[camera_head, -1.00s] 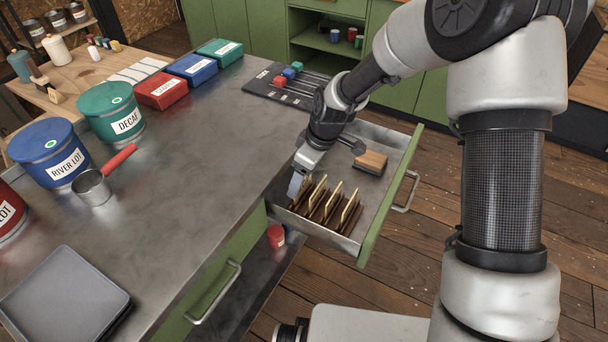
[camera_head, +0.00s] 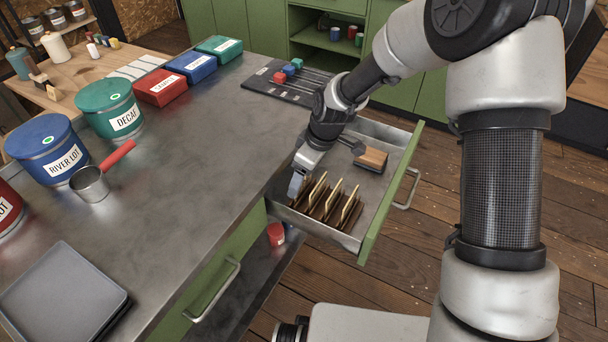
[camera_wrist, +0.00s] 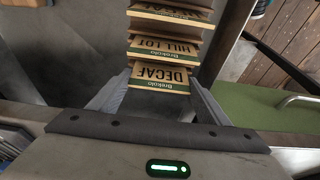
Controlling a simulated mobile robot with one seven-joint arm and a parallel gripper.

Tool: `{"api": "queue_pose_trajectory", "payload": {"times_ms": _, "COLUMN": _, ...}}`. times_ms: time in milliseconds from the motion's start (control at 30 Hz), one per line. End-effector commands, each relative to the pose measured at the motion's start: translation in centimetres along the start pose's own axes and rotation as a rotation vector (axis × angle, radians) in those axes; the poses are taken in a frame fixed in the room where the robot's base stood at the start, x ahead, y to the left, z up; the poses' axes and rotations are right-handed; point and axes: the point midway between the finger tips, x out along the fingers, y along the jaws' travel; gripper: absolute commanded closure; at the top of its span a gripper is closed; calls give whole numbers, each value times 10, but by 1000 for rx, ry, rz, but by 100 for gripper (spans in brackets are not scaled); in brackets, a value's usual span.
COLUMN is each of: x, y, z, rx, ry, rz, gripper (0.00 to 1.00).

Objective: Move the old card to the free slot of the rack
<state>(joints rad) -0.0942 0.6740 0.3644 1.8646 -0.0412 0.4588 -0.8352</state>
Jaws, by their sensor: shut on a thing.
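The wooden card rack (camera_head: 338,223) stands in the open drawer, with several tan cards upright in it. My gripper (camera_head: 296,187) is over the rack's near left end, pointing down. In the wrist view, its fingers (camera_wrist: 158,100) are shut on a tan card with a green band, marked DECAF (camera_wrist: 160,77). A card marked HILL LOT (camera_wrist: 158,48) stands just beyond it, with more cards behind. The head view does not clearly show the held card, nor whether its bottom edge is in a slot. I cannot tell which slot is free.
The drawer (camera_head: 388,188) also holds a wooden-backed brush (camera_head: 371,160) and a dark-headed tool behind my gripper. The steel counter (camera_head: 200,170) borders the drawer on the left, carrying tins, a scoop (camera_head: 92,183) and a grey tray (camera_head: 62,300). A red can sits on the lower shelf.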

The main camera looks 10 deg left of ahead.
Motion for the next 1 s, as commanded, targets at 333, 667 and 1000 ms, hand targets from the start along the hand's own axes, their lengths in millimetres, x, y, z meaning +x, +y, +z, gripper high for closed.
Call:
{"api": "queue_pose_trajectory", "payload": {"times_ms": 333, "x": 3, "y": 0, "z": 1, "rx": 0, "ry": 0, "rz": 0, "gripper": 50}}
{"api": "queue_pose_trajectory", "payload": {"times_ms": 667, "x": 3, "y": 0, "z": 1, "rx": 0, "ry": 0, "rz": 0, "gripper": 7}}
{"api": "queue_pose_trajectory", "payload": {"times_ms": 1000, "x": -6, "y": 1, "z": 0, "rx": 1, "ry": 1, "rz": 2, "gripper": 7}}
